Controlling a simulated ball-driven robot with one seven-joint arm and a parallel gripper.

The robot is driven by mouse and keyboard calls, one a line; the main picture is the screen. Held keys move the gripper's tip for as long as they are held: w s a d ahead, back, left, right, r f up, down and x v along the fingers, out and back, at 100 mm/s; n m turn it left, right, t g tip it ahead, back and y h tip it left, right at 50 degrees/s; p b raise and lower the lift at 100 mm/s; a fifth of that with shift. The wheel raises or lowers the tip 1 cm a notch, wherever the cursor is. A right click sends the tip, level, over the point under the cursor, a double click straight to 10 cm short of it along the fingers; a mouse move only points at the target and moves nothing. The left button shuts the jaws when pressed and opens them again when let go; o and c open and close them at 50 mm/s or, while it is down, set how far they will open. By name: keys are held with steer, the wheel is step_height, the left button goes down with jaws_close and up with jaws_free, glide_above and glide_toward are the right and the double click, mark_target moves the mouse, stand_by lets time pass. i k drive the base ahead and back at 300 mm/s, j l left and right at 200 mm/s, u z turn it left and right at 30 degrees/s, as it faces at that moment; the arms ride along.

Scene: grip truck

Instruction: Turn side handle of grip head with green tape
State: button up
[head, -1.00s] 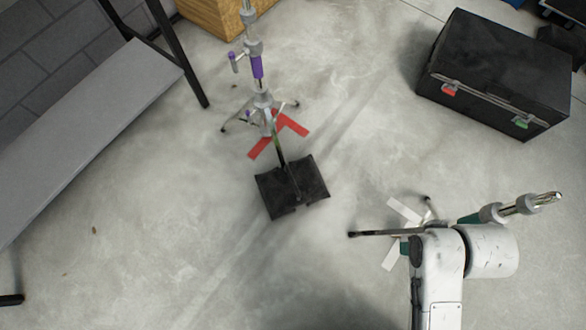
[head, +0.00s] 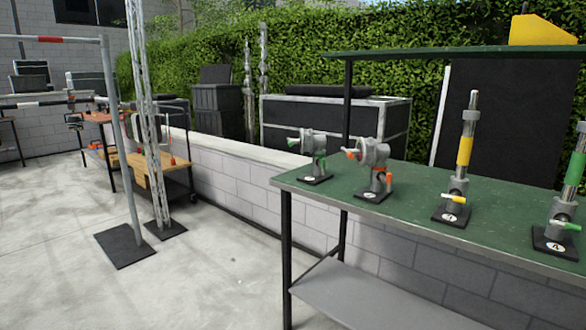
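A grey grip head with green parts (head: 314,146) sits on a small dark base at the left end of the green-topped bench (head: 410,207). A second grey head with orange parts (head: 374,154) is right of it. A stand with a yellow tape band (head: 464,150) and a yellow side handle is further right. At the right edge, a stand with a green tape band (head: 574,168) has a green side handle (head: 573,226) low down; the frame cuts it off. I cannot tell whether the left head's green is tape or handle. My gripper is out of view.
A green shelf (head: 440,51) on a dark post overhangs the bench. A low white block wall (head: 235,185) runs behind. A metal upright (head: 122,140) and a truss (head: 150,120) stand left. Concrete floor (head: 210,275) is open in front.

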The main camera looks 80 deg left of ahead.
mark_target(322, 165)
steer(key=u, duration=2.05)
